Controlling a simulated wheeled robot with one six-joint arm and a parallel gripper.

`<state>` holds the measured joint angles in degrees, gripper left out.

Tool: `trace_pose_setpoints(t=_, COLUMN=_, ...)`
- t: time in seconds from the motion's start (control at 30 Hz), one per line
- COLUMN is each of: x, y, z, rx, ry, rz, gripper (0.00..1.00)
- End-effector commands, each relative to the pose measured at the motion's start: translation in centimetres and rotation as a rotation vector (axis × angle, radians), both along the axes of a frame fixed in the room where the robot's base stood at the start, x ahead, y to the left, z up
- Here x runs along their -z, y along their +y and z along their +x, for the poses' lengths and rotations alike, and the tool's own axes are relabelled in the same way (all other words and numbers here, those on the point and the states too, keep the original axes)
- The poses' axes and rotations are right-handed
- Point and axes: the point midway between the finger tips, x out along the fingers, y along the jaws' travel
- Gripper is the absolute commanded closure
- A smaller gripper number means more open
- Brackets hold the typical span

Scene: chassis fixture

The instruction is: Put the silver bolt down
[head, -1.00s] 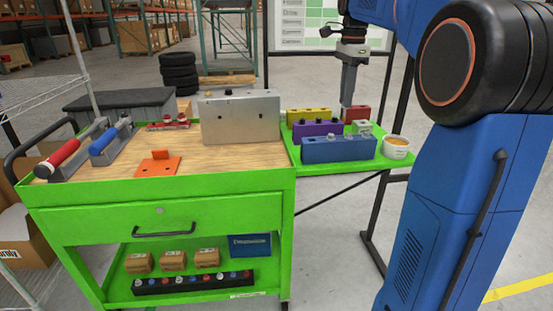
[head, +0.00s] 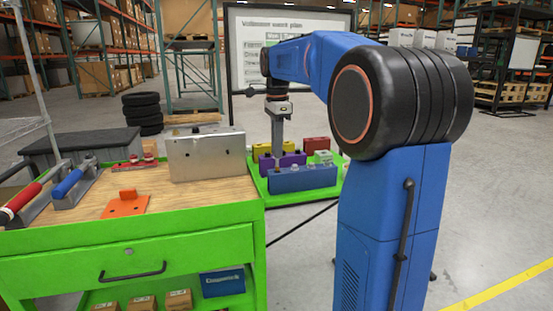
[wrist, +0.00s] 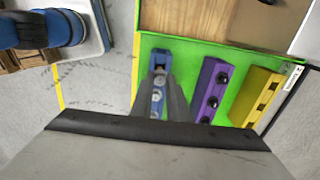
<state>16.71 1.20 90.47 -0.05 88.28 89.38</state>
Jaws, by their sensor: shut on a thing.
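My gripper (wrist: 161,77) is shut on the silver bolt (wrist: 159,76), a small grey piece between the fingertips in the wrist view. The fingers hide much of it. In the head view my gripper (head: 277,152) points down over the green side shelf, by the purple block (head: 291,160) and behind the blue block (head: 303,179). In the wrist view the fingers overlap the blue block (wrist: 161,58), which has silver pieces along its top. Whether the held bolt touches the block cannot be told.
A purple block (wrist: 207,88) with dark knobs and a yellow block (wrist: 262,92) with notches stand alongside. A red block (head: 316,144) is at the back of the shelf. A tall metal box (head: 207,155) stands on the cart, left of the shelf.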

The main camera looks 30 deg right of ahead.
Motion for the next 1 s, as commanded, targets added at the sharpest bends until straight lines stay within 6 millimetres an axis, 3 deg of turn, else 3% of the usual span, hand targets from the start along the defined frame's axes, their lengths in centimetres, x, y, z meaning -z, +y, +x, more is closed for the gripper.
trace_pose_setpoints(t=0.27, x=3.4, y=0.0, z=0.0, rx=0.0, ry=0.001, rz=0.0, gripper=1.0)
trace_pose_setpoints(t=1.0, x=4.7, y=0.0, z=0.0, rx=0.0, ry=0.001, rz=0.0, gripper=1.0)
